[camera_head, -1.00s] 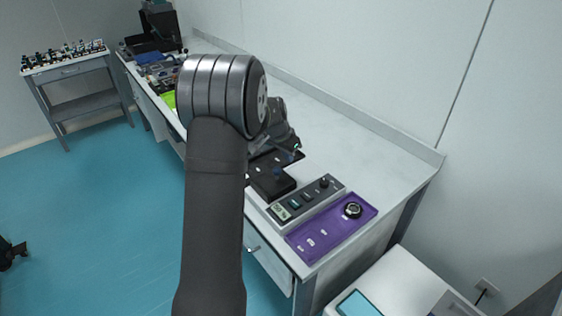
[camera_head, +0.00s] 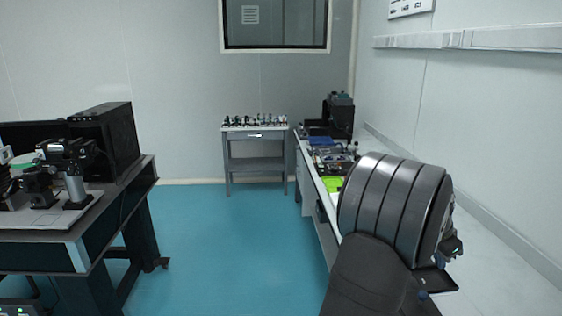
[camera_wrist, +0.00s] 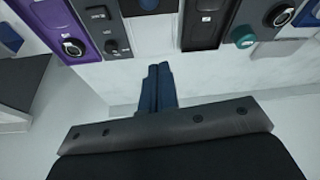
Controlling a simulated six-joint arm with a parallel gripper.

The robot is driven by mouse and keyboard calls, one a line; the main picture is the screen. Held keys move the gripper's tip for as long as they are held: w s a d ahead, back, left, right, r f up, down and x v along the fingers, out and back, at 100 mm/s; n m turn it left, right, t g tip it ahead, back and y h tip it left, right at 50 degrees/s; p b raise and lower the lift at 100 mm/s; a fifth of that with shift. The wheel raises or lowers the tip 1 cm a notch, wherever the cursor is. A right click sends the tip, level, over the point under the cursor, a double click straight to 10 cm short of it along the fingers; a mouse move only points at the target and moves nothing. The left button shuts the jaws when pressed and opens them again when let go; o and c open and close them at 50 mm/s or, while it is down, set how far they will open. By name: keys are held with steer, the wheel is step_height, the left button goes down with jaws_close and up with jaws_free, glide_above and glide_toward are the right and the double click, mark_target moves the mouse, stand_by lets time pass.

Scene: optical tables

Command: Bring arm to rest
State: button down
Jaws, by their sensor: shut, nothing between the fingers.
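My gripper (camera_wrist: 158,88) shows in the wrist view. Its two blue fingers are together with nothing between them. They hang over the pale edge of the bench, apart from the devices at the top of that picture. In the head view my arm covers the right side, and my gripper is mostly hidden behind it.
The head view shows the long wall bench (camera_head: 490,262), an optical table (camera_head: 110,212) at left and a small table (camera_head: 256,163) at the back. Blue floor between is clear.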

glide_above(426, 302)
steer(key=d, duration=0.3)
step_height(426, 302, down, 10)
steer(key=a, duration=0.2)
steer(key=shift+a+r, duration=0.15)
steer(key=shift+a, duration=0.25)
steer(key=shift+s+a+f, duration=0.1)
steer(key=shift+a+f, duration=0.15)
steer(key=shift+a, duration=0.15)
steer(key=shift+d, duration=0.35)
